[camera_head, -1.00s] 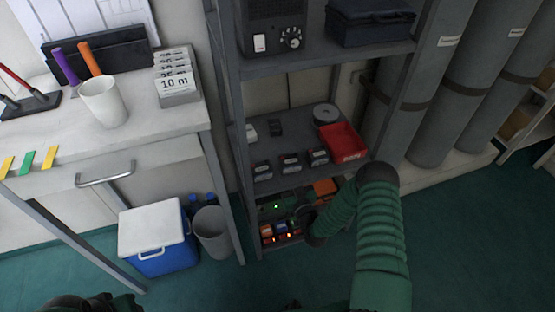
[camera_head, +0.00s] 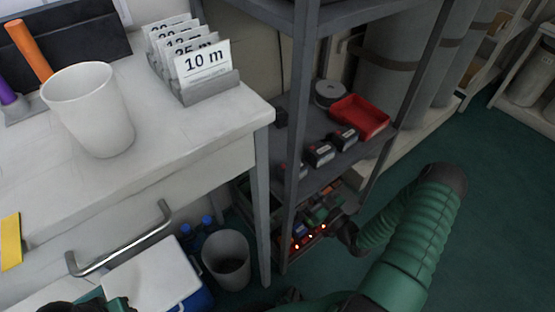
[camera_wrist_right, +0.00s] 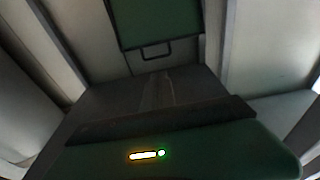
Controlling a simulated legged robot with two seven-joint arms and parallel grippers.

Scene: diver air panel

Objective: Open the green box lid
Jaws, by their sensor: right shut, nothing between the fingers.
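A green panel (camera_wrist_right: 158,22) with a thin dark handle or latch loop at its lower edge shows at the top of the right wrist view; it looks like the green box. My right gripper (camera_wrist_right: 158,88) is shut and empty, pointing toward it with a gap that I cannot judge. In the head view my right arm reaches from the lower right to the low shelf, where the gripper's tips are hard to make out. I cannot pick out the box clearly there. Part of my left arm (camera_head: 100,304) shows at the bottom left; its jaws are not clear.
A grey shelf rack post (camera_head: 301,130) stands close to my right arm. The rack holds a red tray (camera_head: 361,117) and small dark units; the lowest shelf has red lights. A white counter with a cup (camera_head: 90,110), a waste bin (camera_head: 227,261) and a cooler (camera_head: 152,272) are left. Floor right is clear.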

